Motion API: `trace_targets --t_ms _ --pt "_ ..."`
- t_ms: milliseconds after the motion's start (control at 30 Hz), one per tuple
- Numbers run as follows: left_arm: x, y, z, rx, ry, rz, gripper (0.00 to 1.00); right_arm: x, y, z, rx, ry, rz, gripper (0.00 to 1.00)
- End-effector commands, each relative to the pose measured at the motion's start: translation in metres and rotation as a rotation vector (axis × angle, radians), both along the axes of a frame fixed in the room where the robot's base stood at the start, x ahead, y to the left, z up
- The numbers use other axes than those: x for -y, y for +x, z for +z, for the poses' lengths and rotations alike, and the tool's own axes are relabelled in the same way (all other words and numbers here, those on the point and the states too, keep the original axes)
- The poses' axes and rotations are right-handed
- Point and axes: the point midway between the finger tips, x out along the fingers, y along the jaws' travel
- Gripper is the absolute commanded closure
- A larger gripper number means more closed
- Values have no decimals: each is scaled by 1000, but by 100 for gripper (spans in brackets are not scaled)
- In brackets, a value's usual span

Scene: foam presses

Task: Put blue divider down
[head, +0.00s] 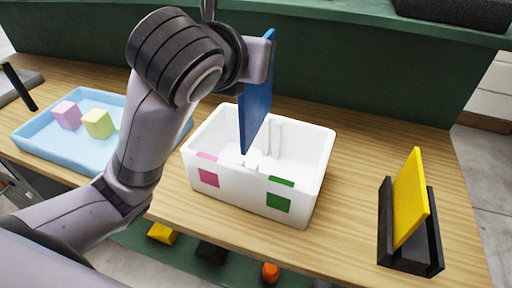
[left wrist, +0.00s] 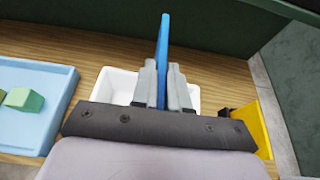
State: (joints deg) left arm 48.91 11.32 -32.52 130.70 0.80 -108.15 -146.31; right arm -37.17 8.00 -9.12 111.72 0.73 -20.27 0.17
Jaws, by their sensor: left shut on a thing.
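The blue divider (head: 256,110) is a thin upright panel over the white box (head: 318,175). My left gripper (head: 262,62) is shut on the blue divider near its top. In the left wrist view the blue divider (left wrist: 162,60) stands between the two fingers (left wrist: 162,88). The divider's lower end overlaps the box interior in the head view; I cannot tell whether it touches the box floor or slots. The box has pink and green marks on its front wall and a white ridge on the inner back wall. My right gripper is not in view.
A light blue tray (head: 28,137) with a pink block (head: 66,115) and a yellow-green block (head: 98,124) lies at left. A yellow panel (head: 410,195) stands in a black holder (head: 418,258) at right. A green wall (head: 350,85) rises behind the table.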

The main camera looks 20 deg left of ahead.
Motion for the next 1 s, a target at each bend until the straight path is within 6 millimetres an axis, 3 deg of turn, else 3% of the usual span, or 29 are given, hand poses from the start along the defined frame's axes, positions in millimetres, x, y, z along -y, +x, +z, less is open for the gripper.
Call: trace_targets --t_ms 600,1000 --pt "0 -1 -120 -25 7 1 100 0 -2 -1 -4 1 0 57" --pt "1 -2 -159 -24 6 -1 100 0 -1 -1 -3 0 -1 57"
